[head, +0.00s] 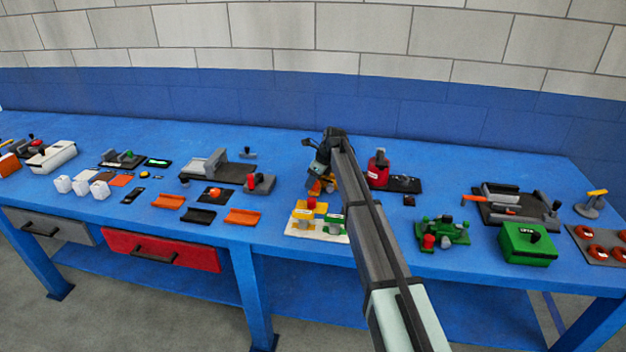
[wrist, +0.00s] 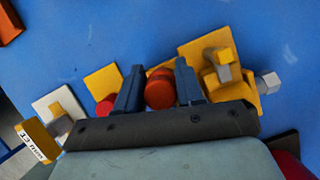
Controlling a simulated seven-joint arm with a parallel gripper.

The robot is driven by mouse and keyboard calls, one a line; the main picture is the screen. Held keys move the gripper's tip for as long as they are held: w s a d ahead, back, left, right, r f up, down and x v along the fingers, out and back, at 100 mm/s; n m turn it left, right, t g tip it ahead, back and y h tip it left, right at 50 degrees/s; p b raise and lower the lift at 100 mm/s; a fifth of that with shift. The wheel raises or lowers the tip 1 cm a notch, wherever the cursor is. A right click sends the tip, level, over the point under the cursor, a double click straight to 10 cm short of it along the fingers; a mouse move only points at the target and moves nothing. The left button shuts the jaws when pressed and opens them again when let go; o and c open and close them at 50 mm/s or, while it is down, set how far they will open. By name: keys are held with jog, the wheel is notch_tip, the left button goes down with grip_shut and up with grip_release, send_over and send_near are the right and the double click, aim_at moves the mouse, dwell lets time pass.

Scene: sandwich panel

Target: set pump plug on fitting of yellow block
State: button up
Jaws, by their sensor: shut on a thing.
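My gripper (head: 318,182) hangs over the middle of the table, partly hidden by my arm in the head view. In the wrist view, its dark fingers (wrist: 158,66) are shut on a red and orange round piece (wrist: 160,90), which looks like the pump plug. A yellow block (wrist: 211,82) with a grey fitting (wrist: 222,62) lies just right of the fingers in the wrist view, apart from the plug. A small grey cube (wrist: 268,81) sticks out at its right. Another red round piece (wrist: 105,104) shows left of the fingers.
A pale plate with yellow parts and a red knob (head: 311,203) stands in front of my gripper. A red can-like part (head: 377,172) stands to the right, a green assembly (head: 442,233) further right. Orange and black trays lie to the left.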

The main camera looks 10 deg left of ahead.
dwell(0.3)
jog(key=o, duration=1.2)
jog(key=shift+o, duration=0.3)
jog(key=shift+o, duration=1.2)
jog(key=shift+w+r, duration=0.1)
jog(key=shift+r, duration=3.65)
